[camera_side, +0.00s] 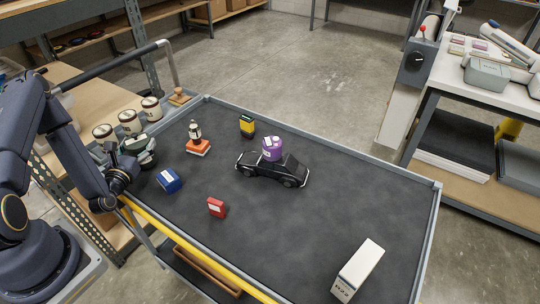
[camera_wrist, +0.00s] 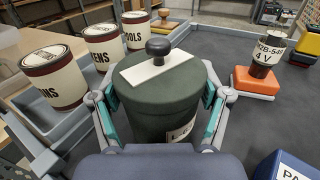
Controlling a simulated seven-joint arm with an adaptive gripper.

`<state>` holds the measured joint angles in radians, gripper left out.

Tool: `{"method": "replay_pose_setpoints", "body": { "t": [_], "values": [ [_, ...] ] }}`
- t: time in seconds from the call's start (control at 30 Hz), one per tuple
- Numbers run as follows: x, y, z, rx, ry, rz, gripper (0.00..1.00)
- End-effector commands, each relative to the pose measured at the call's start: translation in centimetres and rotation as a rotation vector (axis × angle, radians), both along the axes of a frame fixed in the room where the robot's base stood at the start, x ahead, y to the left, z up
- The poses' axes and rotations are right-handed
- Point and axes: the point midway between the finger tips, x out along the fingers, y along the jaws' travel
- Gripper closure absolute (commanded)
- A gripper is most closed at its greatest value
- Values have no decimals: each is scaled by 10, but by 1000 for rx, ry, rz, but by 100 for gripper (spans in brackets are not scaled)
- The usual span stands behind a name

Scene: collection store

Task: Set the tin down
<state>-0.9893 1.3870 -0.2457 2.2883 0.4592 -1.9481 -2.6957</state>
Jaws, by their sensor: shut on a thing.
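The dark green tin (camera_wrist: 165,95), with a black knob and a white label strip on its lid, fills the middle of the wrist view. My gripper (camera_wrist: 163,110) is shut on it, with a teal-padded finger against each side. In the side view the tin (camera_side: 146,150) is at the left end of the dark cart top, partly hidden by my gripper (camera_side: 138,158). I cannot tell whether its base touches the surface.
Several labelled cream tins (camera_wrist: 103,45) stand beyond the tin. A black toy car (camera_side: 285,172) carries a purple tin (camera_side: 271,149). The cart top's (camera_side: 310,235) front middle is clear.

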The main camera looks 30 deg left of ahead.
Motion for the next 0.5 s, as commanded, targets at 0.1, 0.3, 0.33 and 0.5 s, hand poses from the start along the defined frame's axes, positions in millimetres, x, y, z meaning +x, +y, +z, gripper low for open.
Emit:
{"method": "replay_pose_setpoints", "body": {
  "t": [0.1, 0.3, 0.33, 0.5],
  "values": [
    [1, 0, 0, 3, -7, 0, 93],
    [1, 1, -4, 3, -7, 1, 93],
    [1, 1, -4, 3, -7, 1, 93],
    [1, 0, -5, 3, -7, 0, 11]
  ]
}}
